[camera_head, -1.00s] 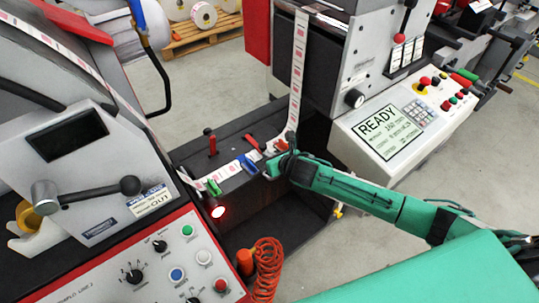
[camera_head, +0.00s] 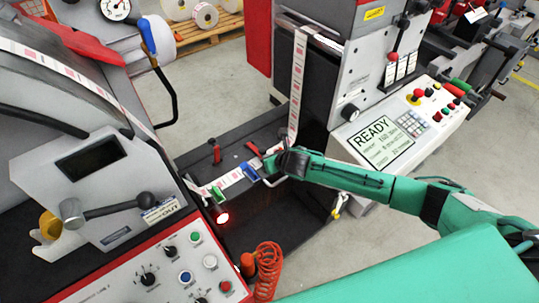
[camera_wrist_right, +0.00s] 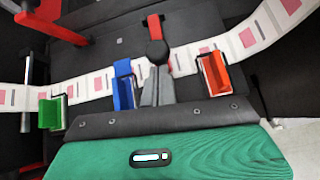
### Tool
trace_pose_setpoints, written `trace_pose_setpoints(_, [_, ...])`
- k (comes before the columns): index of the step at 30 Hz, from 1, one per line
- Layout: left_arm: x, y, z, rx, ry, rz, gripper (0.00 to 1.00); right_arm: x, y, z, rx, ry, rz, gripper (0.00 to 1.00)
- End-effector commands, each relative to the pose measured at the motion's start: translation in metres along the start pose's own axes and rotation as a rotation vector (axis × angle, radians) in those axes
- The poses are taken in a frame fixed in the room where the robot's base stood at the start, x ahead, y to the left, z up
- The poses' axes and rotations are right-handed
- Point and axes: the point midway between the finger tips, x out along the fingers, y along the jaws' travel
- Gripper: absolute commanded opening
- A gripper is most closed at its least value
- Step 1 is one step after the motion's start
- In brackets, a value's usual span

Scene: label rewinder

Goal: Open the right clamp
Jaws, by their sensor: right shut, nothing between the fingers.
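The right clamp (camera_head: 254,148) has a red handle lying tilted behind the label strip. In the right wrist view its red handle and black knob (camera_wrist_right: 155,29) are just ahead of my fingertips, between the blue and orange clips. My right gripper (camera_wrist_right: 157,83) is shut and empty over the strip. A second red-handled clamp (camera_head: 215,153) stands upright to the left. My left gripper is not in view.
The label strip (camera_head: 228,180) carries a green clip (camera_head: 217,193), a blue clip (camera_head: 249,171) and an orange clip (camera_wrist_right: 214,73). The panel with the READY screen (camera_head: 381,143) stands right of the dark bed. A coiled orange hose (camera_head: 267,270) hangs in front.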

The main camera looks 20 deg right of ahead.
Motion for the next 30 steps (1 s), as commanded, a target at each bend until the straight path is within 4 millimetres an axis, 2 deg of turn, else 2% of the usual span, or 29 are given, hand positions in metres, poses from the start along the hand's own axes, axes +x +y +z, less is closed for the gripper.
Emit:
trace_pose_setpoints(1, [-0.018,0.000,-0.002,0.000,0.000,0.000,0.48,-0.007,0.000,0.013,-0.003,0.020,-0.004,0.00])
trace_pose_setpoints(3, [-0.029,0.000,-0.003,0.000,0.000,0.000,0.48,-0.008,0.001,0.018,-0.003,0.053,-0.007,0.00])
trace_pose_setpoints(12, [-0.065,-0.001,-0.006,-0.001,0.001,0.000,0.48,-0.010,0.003,0.038,-0.007,0.206,-0.024,0.00])
trace_pose_setpoints(15, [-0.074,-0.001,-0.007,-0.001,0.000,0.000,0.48,-0.011,0.005,0.044,-0.006,0.203,-0.021,0.00])
trace_pose_setpoints(21, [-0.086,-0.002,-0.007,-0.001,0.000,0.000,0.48,-0.008,0.007,0.068,-0.006,0.199,-0.021,0.00])
trace_pose_setpoints(30, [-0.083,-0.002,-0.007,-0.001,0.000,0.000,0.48,0.004,0.011,0.103,-0.006,0.199,-0.021,0.00])
